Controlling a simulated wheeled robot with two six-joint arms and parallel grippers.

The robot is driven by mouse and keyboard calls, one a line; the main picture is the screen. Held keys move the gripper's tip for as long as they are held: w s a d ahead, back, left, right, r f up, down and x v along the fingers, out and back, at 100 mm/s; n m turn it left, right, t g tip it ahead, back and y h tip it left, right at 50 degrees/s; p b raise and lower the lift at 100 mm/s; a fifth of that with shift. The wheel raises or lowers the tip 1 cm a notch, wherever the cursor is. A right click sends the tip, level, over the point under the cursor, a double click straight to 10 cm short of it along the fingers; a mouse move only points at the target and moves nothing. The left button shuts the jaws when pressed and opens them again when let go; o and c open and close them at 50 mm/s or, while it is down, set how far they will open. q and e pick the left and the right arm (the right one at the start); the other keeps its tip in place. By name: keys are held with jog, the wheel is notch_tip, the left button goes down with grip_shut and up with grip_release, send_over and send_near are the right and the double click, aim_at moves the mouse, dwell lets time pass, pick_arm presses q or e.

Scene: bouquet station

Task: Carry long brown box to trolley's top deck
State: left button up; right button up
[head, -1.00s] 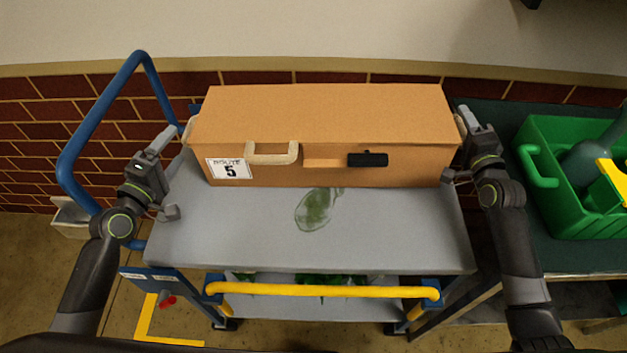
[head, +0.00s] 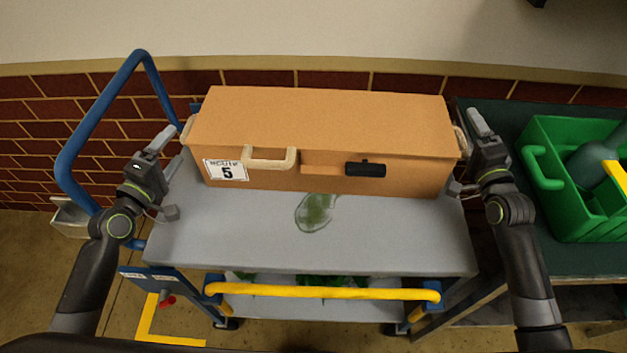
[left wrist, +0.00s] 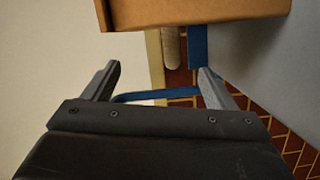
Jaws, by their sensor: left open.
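The long brown box (head: 320,118) rests on the grey top deck (head: 400,235) of the trolley, along its back part, turned slightly with its right end nearer me. It has a front handle, a black latch and a label with a 5. My left gripper (head: 166,175) is open, just left of the box and apart from its body. In the left wrist view, the box (left wrist: 200,12) and its pale end handle (left wrist: 172,48) lie beyond the open left fingers (left wrist: 159,84). My right gripper (head: 468,155) looks open at the box's right end, close to the end handle (head: 461,140).
The trolley has a blue push handle (head: 66,165) at left and a yellow bar (head: 322,291) in front. A green crate (head: 580,215) stands on a dark table at right. A brick wall is close behind.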

jog(key=s, duration=0.2)
jog(key=s+d, duration=0.1)
jog(key=s, duration=0.2)
jog(key=shift+s+d+f, duration=0.15)
jog(key=shift+s+d, duration=0.05)
jog(key=shift+s, duration=0.05)
jog(key=shift+r+p, duration=0.2)
jog(key=shift+p, duration=0.25)
